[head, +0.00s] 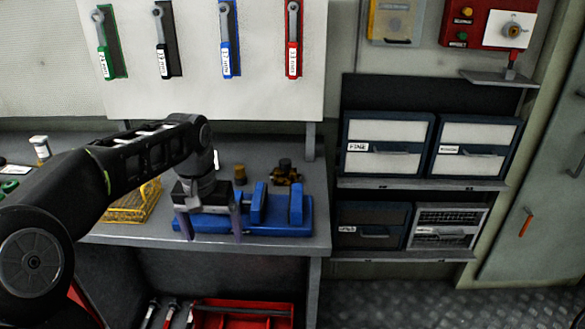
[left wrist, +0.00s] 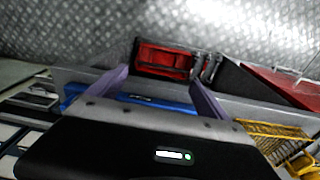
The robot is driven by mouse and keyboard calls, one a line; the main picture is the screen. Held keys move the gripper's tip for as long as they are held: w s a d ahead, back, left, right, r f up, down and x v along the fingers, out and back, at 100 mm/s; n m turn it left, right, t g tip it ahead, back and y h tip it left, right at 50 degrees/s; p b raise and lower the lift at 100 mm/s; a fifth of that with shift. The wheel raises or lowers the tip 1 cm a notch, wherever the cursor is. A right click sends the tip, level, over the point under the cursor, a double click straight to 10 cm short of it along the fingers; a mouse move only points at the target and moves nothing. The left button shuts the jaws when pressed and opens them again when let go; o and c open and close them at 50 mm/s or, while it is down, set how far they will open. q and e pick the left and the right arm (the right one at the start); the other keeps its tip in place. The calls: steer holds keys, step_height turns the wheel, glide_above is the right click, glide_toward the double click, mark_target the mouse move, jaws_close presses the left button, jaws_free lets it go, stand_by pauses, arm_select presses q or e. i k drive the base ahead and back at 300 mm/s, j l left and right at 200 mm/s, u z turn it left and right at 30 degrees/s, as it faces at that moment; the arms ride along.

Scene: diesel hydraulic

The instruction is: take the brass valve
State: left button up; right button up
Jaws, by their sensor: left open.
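A brass-coloured valve-like piece (head: 287,173) with a dark top stands on the workbench behind the blue vise (head: 275,212). A smaller brass cylinder (head: 240,175) stands to its left; I cannot tell for sure which of the two is the brass valve. My left gripper (head: 210,226) points down at the bench's front edge, in front of the vise's left part, and both brass pieces are behind it and to its right. My right gripper is not seen.
A yellow wire basket (head: 133,204) stands left of the gripper. Several wrenches hang on the white board (head: 190,97) above the bench. A red tray (head: 240,312) lies below the bench. Drawers (head: 388,145) stand to the right.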

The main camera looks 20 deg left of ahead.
mark_target(280, 178)
steer(key=i+l, duration=0.1)
steer(key=i, duration=1.1)
steer(key=l, duration=0.05)
